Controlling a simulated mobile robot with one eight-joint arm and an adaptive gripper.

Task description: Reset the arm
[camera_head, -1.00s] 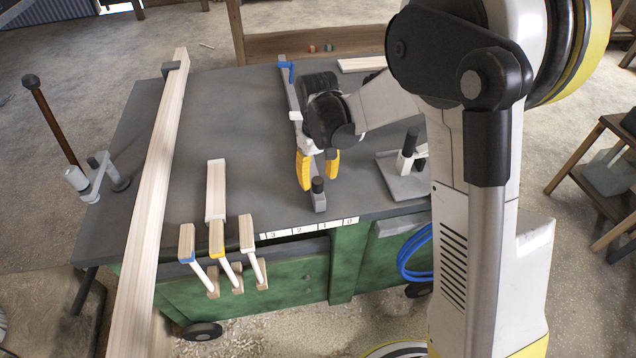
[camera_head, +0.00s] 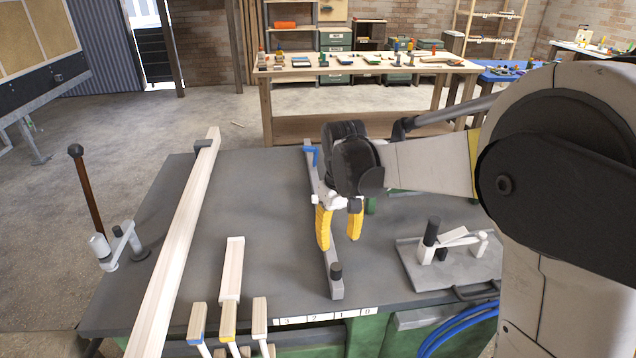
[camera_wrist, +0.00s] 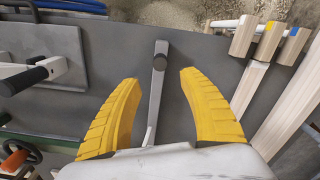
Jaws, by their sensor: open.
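My gripper (camera_head: 340,228) hangs above the dark grey workbench top (camera_head: 262,190) in the head view, with its two yellow fingers apart. In the wrist view my gripper (camera_wrist: 152,105) is open and nothing is between its fingertips. A grey metal bar (camera_head: 334,284) with a dark knob at its near end lies on the bench below it. In the wrist view the bar (camera_wrist: 158,85) runs under the gap between the fingers. I cannot tell from these views how high the fingers are above the bar.
A long wooden beam (camera_head: 183,235) lies along the bench's left. Wooden-headed mallets (camera_head: 228,320) hang at the front edge by a short wooden block (camera_head: 231,270). A grey plate with a lever (camera_head: 430,270) sits right. Another table (camera_head: 370,68) with tools stands behind.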

